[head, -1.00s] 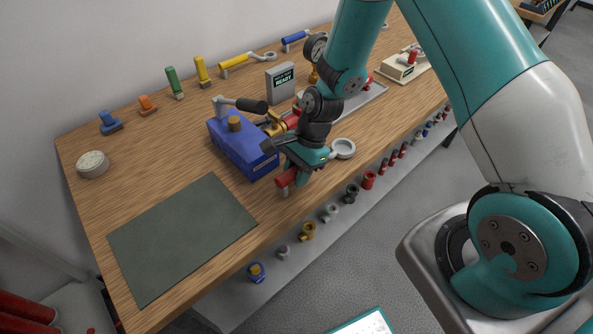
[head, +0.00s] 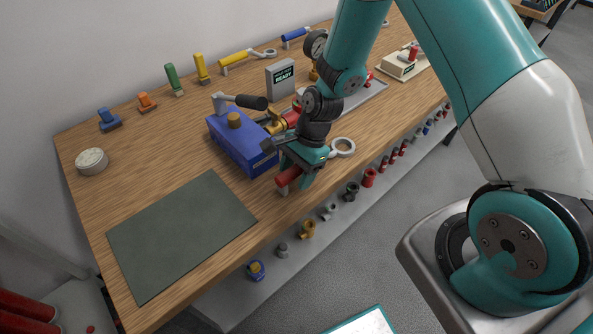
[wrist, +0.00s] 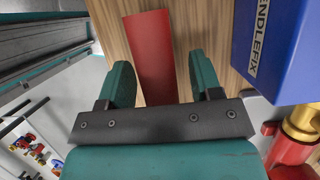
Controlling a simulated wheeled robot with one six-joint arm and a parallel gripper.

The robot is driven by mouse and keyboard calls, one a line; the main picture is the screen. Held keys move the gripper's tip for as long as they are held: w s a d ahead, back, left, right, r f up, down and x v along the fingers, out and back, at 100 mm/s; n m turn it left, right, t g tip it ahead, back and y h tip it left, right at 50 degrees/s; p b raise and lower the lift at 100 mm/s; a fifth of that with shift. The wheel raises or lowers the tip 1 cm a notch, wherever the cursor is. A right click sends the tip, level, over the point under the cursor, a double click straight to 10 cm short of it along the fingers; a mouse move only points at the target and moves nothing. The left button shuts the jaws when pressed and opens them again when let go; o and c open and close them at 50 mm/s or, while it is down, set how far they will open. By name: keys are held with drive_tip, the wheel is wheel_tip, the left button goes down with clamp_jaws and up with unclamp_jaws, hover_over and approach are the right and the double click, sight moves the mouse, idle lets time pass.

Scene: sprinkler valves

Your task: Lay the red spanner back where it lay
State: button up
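The red spanner has a red handle (head: 288,175) and a pale ring end (head: 343,147). It lies along the front edge of the wooden bench, right of the blue vise-like block. My gripper (head: 300,168) is low over the spanner's middle and hides part of it. In the wrist view the red handle (wrist: 150,50) runs between the two teal fingers of my gripper (wrist: 160,70). A gap shows between the handle and the fingers, so they look open around it. The exact contact of the spanner with the bench is hard to see.
The blue block (head: 240,145) with a black-gripped lever and brass and red fittings stands close beside my gripper. A grey-green mat (head: 180,235) lies front left. A grey READY sign (head: 281,80) and several coloured tools stand behind. Valve parts sit on a ledge below the front edge.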

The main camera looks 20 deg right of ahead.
drive_tip(key=b+v, duration=0.1)
drive_tip(key=v, duration=1.6)
drive_tip(key=shift+r+b, duration=0.25)
drive_tip(key=shift+b, duration=0.1)
drive_tip(key=s+a+r+n, duration=0.5)
drive_tip(key=s+r+n, duration=0.1)
drive_tip(key=s+n, duration=0.4)
drive_tip(key=s+a+r+n+t, duration=0.1)
drive_tip(key=s+a+r+n, duration=0.4)
drive_tip(key=s+n, duration=0.5)
drive_tip(key=shift+s+r+n, duration=0.2)
drive_tip(key=shift+r+n, duration=0.3)
drive_tip(key=shift+n, duration=0.3)
